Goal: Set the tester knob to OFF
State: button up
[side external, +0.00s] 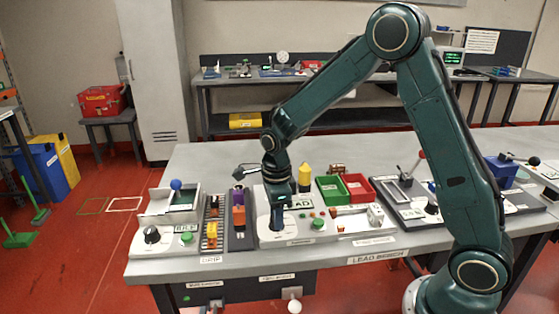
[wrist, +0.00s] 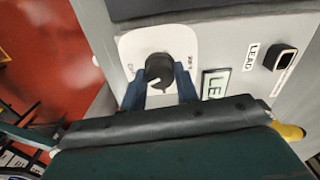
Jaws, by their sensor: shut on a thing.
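The tester is a pale panel (side external: 262,232) at the middle of the bench's front, with a sign beside my gripper partly reading "AD". Its dark round knob (wrist: 159,70) sits on a white plate (wrist: 128,48) in the wrist view. A small light mark shows on the knob. Short lettering stands on the plate to either side, too blurred to read surely. My gripper (wrist: 160,95) points down and is shut on the knob, one finger on each side. In the side view my gripper (side external: 277,212) partly hides the knob.
Another black knob (side external: 152,235) is on the left unit. A green bin (side external: 332,190) and a red bin (side external: 358,188) stand right of my gripper, with a yellow object (side external: 305,175) close behind. The bench's back (side external: 215,155) is mostly clear.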

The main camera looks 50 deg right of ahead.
jog(key=shift+m, duration=2)
jog(key=o, duration=0.8)
jog(key=shift+r, duration=0.2)
jog(key=shift+r, duration=1.55)
jog(key=shift+r, duration=0.1)
